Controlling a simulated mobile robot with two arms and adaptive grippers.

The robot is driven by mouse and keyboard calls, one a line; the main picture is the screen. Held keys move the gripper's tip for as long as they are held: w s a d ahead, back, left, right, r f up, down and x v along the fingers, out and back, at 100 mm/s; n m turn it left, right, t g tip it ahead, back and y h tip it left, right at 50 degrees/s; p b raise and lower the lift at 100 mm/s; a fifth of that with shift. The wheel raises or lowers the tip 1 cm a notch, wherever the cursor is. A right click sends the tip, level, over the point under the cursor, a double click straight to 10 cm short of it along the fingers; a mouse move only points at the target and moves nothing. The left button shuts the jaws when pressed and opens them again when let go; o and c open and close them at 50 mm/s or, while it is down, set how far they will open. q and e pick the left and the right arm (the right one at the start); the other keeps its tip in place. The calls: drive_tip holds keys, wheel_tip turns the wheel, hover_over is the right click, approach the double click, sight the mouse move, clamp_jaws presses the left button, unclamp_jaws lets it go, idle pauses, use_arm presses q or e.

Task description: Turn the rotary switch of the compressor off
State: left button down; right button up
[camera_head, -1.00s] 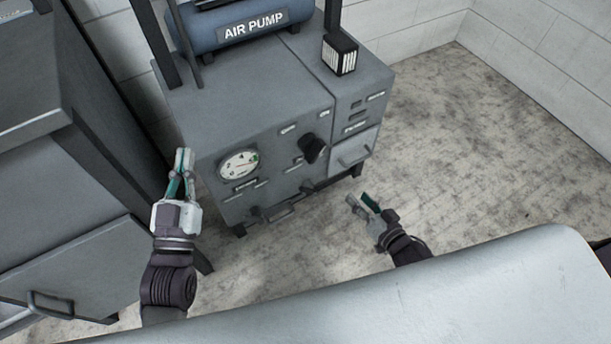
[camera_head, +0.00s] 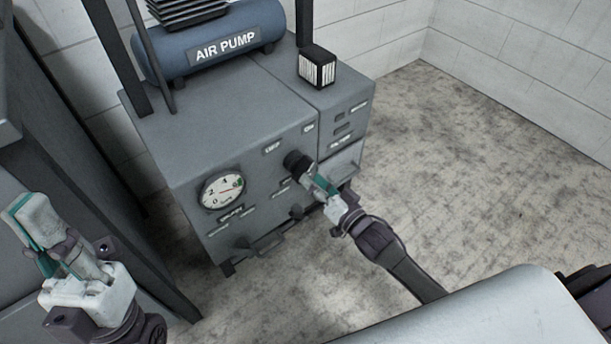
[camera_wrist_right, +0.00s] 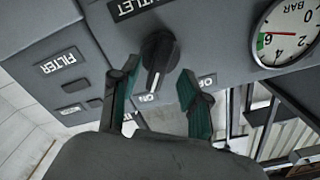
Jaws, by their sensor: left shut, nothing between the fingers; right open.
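The compressor (camera_head: 225,145) is a grey cabinet with a black rotary switch (camera_head: 297,163) on its front panel. In the right wrist view the switch (camera_wrist_right: 158,58) shows a white line directed toward the ON label (camera_wrist_right: 147,98); the OFF label (camera_wrist_right: 207,80) is to its right. My right gripper (camera_head: 318,183) is open right in front of the switch. In the wrist view its two fingers (camera_wrist_right: 158,76) appear on either side of the switch; I cannot tell whether they touch it. My left gripper (camera_head: 35,220) is shut and empty at the lower left, away from the switch.
A pressure gauge (camera_head: 222,190) is left of the switch, with a handle (camera_head: 268,245) below. A blue air pump tank (camera_head: 220,45) and a small black box (camera_head: 317,68) are on top. A grey cabinet (camera_head: 75,180) stands close on the left. The floor at right is clear.

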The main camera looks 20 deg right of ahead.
sight(303, 169)
drive_tip(key=shift+b+x, duration=0.45)
drive_tip(key=shift+x, duration=1.55)
clamp_jaws()
